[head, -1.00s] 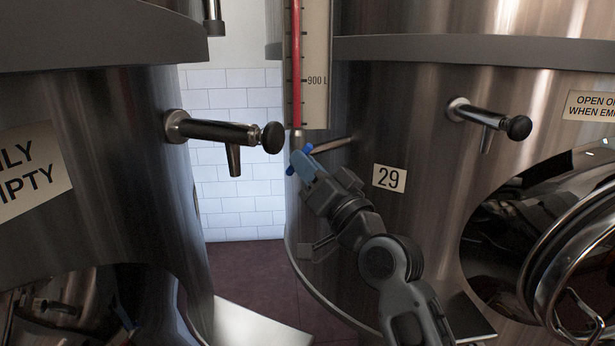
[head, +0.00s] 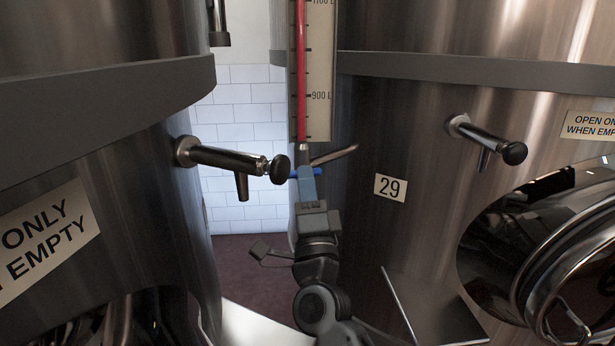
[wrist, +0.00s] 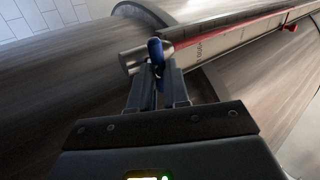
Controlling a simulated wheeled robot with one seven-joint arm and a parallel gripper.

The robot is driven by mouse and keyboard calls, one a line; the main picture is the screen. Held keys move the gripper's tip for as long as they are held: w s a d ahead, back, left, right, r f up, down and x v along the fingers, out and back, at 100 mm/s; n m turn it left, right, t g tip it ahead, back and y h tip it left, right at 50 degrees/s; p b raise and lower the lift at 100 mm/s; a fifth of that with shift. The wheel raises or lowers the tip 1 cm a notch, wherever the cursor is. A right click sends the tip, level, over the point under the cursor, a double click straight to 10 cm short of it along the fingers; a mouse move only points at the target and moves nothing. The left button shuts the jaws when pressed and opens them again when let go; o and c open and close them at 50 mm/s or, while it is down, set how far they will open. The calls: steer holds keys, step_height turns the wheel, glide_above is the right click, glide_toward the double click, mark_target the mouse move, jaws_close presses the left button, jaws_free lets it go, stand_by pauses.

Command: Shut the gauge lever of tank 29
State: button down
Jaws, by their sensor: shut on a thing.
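The gauge of tank 29 (head: 390,250) is a red-filled tube (head: 300,70) beside a pale litre scale (head: 319,115). At its foot is a small blue lever (head: 293,174), lying roughly level across the fitting in the head view. My gripper (head: 306,182) reaches up from below and is shut on the lever, covering its middle. In the wrist view the blue lever (wrist: 155,48) stands between the fingertips (wrist: 158,72) at the tube's lower end. The number plate 29 (head: 390,187) is to the right of the gripper.
A sampling tap (head: 225,160) on the left tank ends just left of the lever. A bare metal pipe (head: 335,156) lies close to its right. Another tap (head: 485,138) and a round hatch (head: 540,255) are farther right on tank 29. Between the tanks is open floor (head: 250,260).

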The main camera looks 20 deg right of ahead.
steer(key=shift+f+m+g+h, duration=0.1)
steer(key=shift+m+g+h, duration=0.2)
steer(key=shift+m+h, duration=0.65)
steer(key=c, duration=1.1)
jaws_free()
steer(key=b+v, duration=0.1)
steer(key=v, duration=0.7)
